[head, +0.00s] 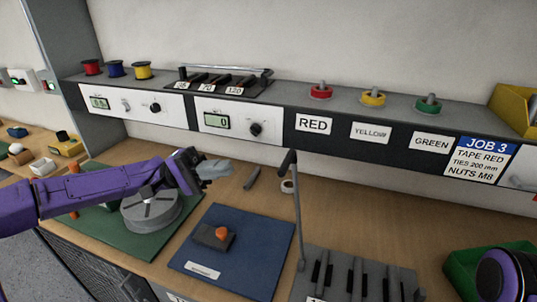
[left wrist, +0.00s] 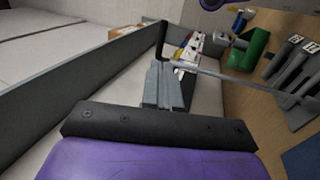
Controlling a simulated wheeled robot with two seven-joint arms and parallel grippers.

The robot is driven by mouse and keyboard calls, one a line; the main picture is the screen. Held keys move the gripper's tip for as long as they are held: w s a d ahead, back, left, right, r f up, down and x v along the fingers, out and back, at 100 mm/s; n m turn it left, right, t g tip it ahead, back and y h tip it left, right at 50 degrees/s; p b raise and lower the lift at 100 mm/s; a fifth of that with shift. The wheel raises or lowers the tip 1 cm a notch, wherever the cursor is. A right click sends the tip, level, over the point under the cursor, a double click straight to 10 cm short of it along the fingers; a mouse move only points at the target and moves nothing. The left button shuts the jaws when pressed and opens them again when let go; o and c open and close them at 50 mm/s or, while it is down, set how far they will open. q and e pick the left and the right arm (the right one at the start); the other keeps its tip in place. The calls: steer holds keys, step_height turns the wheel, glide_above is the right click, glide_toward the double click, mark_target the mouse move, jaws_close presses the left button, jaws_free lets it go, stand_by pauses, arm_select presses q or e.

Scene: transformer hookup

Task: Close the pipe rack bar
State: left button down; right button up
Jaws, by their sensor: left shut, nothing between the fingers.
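A thin grey bar (head: 298,215) with a black grip at its top stands nearly upright at the left edge of a grey slotted rack (head: 333,270) on the bench. I take it for the pipe rack bar. In the left wrist view the bar (left wrist: 240,77) crosses beyond my fingertips, with its black grip at the upper left end. My left gripper (head: 215,169) is shut and empty, left of the bar's grip and apart from it in the head view. Its closed fingers also show in the left wrist view (left wrist: 164,86). My right gripper's fingers are out of view.
A blue mat (head: 255,265) with a small orange-knobbed block lies left of the rack. A round grey fixture (head: 152,210) sits on a green mat. A shelf (head: 275,95) with meters and labels runs behind. A green bin (head: 465,270) stands at right.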

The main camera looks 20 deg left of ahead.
mark_target(283, 163)
arm_select(q)
steer(key=p+x, duration=0.4)
steer(key=x, duration=0.6)
steer(key=shift+d, duration=0.25)
steer(key=shift+w, duration=0.1)
